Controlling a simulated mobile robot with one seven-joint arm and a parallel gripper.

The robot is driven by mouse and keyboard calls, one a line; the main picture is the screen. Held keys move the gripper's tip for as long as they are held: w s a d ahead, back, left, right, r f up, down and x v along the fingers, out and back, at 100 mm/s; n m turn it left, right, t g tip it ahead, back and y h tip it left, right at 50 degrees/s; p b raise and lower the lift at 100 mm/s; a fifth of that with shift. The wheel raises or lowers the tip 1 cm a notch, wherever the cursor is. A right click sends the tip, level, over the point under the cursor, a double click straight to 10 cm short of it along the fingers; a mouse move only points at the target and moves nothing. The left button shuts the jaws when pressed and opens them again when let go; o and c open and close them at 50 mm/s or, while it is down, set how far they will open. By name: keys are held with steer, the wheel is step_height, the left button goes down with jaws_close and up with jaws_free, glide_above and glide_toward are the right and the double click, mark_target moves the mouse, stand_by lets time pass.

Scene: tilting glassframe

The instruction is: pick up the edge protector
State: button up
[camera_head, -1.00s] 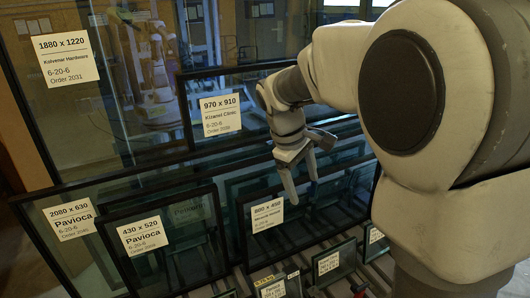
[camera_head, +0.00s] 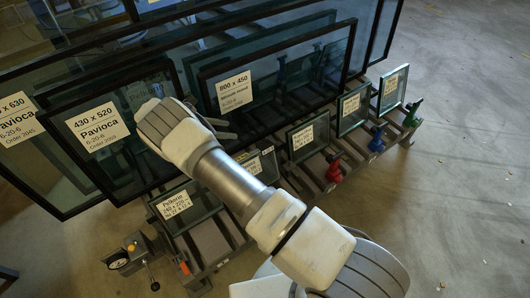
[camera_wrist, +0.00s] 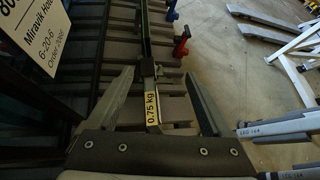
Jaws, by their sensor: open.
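My gripper (camera_head: 226,129) is over the glass rack in the head view, beside the 430 x 520 pane (camera_head: 100,130). In the wrist view its two fingers (camera_wrist: 160,72) are spread apart with nothing gripped. The yellow label also shows small in the head view (camera_head: 267,150).
The slatted rack (camera_head: 212,240) holds several framed panes, large ones behind and small ones in front. Red (camera_head: 333,168), blue (camera_head: 377,138) and green (camera_head: 412,113) clamp-like parts stand along its front. Open floor (camera_head: 460,190) lies to the right.

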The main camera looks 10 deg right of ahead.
step_height(320, 180, down, 9)
steer(key=s+a+n+t+h+b, duration=0.1)
steer(key=a+n+t+h+b, duration=0.1)
steer(key=n, duration=0.1)
steer(key=b, duration=0.1)
glide_toward(265, 144)
steer(key=x, duration=0.3)
steer(key=shift+s+d+r, duration=0.1)
steer(key=shift+s+d, duration=0.1)
steer(key=shift+d, duration=0.2)
steer(key=shift+w+b+x, duration=0.15)
steer(key=shift+b+x, duration=0.45)
steer(key=shift+x, duration=0.75)
steer(key=shift+w+b+x, duration=0.2)
steer(key=shift+b+x, duration=0.35)
steer(key=shift+x, duration=0.8)
steer(key=shift+a, duration=0.15)
jaws_close()
